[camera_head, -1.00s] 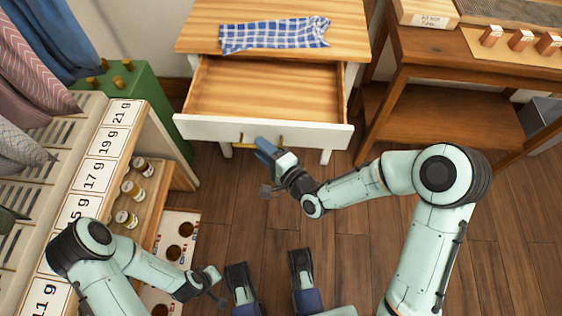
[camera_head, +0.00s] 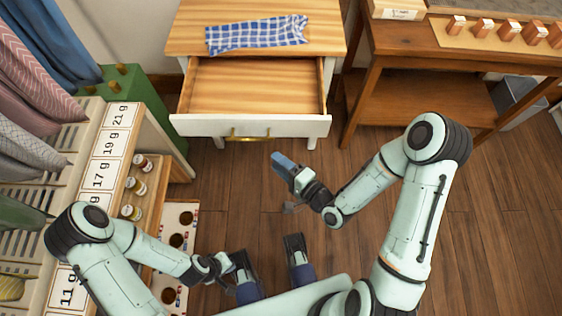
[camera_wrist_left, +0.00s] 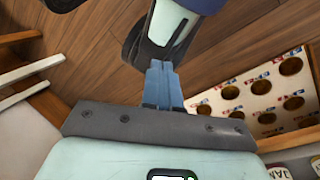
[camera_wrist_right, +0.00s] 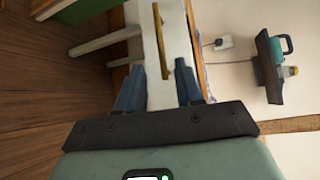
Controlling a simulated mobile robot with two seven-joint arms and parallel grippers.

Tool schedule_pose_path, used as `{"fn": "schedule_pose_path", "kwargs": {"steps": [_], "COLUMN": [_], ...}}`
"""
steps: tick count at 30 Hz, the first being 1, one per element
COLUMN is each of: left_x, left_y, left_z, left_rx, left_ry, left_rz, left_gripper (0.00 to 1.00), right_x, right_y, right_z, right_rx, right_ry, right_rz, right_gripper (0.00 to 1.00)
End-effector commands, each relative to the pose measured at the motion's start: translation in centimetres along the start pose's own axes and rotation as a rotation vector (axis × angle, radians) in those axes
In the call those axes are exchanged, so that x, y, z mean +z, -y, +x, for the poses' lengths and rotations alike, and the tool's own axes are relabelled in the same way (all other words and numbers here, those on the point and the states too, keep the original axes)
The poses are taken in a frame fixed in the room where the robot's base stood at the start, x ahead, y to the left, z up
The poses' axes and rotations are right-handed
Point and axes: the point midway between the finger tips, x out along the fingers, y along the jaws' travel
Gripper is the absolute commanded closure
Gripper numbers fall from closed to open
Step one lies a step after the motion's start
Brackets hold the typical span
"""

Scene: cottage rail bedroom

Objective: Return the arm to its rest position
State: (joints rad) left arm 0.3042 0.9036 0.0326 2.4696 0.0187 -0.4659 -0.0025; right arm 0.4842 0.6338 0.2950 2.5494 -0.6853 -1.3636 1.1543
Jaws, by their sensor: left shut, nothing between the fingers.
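My right gripper (camera_head: 281,160) is open and empty, in front of and below the open drawer (camera_head: 255,88). It is apart from the drawer's brass handle (camera_head: 248,138). In the right wrist view, the spread blue fingers (camera_wrist_right: 160,88) have the white drawer front and the handle (camera_wrist_right: 181,85) beyond them, with nothing held. My right arm is bent at the elbow over the floor. My left arm is bent low at the left, its gripper near my base. In the left wrist view the left gripper's blue fingers (camera_wrist_left: 161,68) are together, with nothing between them.
A checked blue cloth (camera_head: 257,35) lies on the drawer cabinet's top. A wooden table (camera_head: 450,50) with small boxes stands at right. A numbered rail (camera_head: 107,150), hanging clothes and jars (camera_head: 133,184) are at left. A board with round holes (camera_head: 177,217) lies low left. Central wooden floor is clear.

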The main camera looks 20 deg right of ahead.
Motion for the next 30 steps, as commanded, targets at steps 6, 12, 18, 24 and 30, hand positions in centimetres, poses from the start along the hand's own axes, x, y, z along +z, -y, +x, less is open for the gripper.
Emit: {"fn": "schedule_pose_path", "kwargs": {"steps": [6, 12, 18, 24, 30], "left_x": [0.1, 0.0, 0.1, 1.2, 2.4], "left_y": [0.0, 0.0, -0.1, -1.3, -3.0], "left_z": [0.0, 0.0, -0.3, -4.7, -10.1], "left_rx": [0.0, 0.0, 0.0, -0.001, -0.005], "left_ry": [0.003, 0.001, 0.001, 0.029, 0.081], "left_rz": [0.0, 0.0, 0.0, 0.002, 0.004], "left_gripper": [1.0, 1.0, 1.0, 1.0, 1.0], "right_x": [0.0, 0.0, 0.0, 0.6, 3.2], "right_y": [-0.1, 0.0, -0.2, -4.9, -11.4], "right_z": [0.0, 0.0, -0.1, -2.1, -9.8], "right_rx": [0.0, 0.0, 0.02, 0.375, 0.915], "right_ry": [0.0, 0.0, -0.003, 0.017, 0.284], "right_rz": [0.0, 0.0, -0.011, -0.206, -0.439], "right_gripper": [0.64, 0.64, 0.64, 0.64, 0.64]}}
